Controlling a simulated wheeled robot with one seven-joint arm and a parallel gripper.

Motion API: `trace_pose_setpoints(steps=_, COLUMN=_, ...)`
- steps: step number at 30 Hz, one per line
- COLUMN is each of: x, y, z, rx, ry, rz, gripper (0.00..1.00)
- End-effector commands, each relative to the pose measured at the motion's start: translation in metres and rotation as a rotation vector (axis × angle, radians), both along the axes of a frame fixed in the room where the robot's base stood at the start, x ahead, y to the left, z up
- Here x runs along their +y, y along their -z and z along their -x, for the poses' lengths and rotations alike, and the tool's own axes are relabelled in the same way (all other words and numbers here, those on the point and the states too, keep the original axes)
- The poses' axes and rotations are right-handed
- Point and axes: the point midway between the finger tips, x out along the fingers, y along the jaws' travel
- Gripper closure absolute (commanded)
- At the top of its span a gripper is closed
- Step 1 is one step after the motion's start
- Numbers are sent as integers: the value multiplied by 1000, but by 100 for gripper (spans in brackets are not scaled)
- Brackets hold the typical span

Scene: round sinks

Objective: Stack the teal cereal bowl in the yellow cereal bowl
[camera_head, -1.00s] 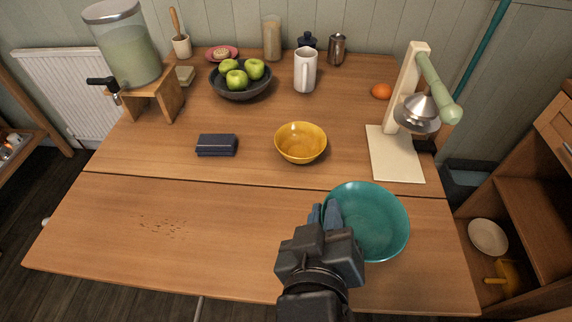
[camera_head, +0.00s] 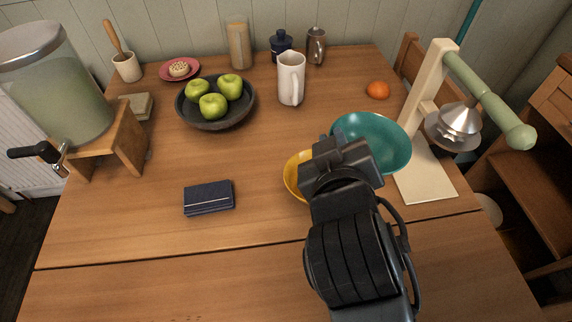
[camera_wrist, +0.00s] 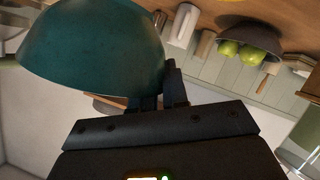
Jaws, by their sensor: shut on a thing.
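The teal cereal bowl (camera_head: 378,137) is held at its left rim by my gripper (camera_head: 340,147), above the table and up to the right of the yellow bowl in the head view. The teal bowl also fills the upper left of the wrist view (camera_wrist: 92,48), where my gripper (camera_wrist: 160,100) is at its edge. The yellow cereal bowl (camera_head: 293,176) stands on the table, mostly hidden behind my gripper and wrist. Only its left part shows in the head view.
A cream lamp-like stand (camera_head: 425,178) with a green arm is close on the right of the teal bowl. A navy case (camera_head: 208,198) lies left on the table.

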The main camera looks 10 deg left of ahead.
Motion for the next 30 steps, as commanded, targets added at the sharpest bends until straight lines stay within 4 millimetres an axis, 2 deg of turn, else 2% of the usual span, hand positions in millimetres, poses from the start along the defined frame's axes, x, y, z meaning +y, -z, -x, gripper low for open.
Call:
trace_pose_setpoints(steps=1, x=12, y=7, z=-2, rx=0, ry=-5, rz=2, gripper=100)
trace_pose_setpoints(steps=6, x=46, y=28, z=-10, rx=0, ry=-4, rz=3, gripper=100)
trace_pose_setpoints(steps=12, x=71, y=42, z=-15, rx=-2, ry=-1, rz=0, gripper=100)
trace_pose_setpoints(steps=17, x=75, y=48, z=-16, rx=-1, ry=0, rz=1, gripper=100)
trace_pose_setpoints(steps=25, x=75, y=83, z=-16, rx=1, ry=0, rz=2, gripper=100)
trace_pose_setpoints(steps=30, x=75, y=85, z=-16, rx=-2, ry=0, rz=0, gripper=100)
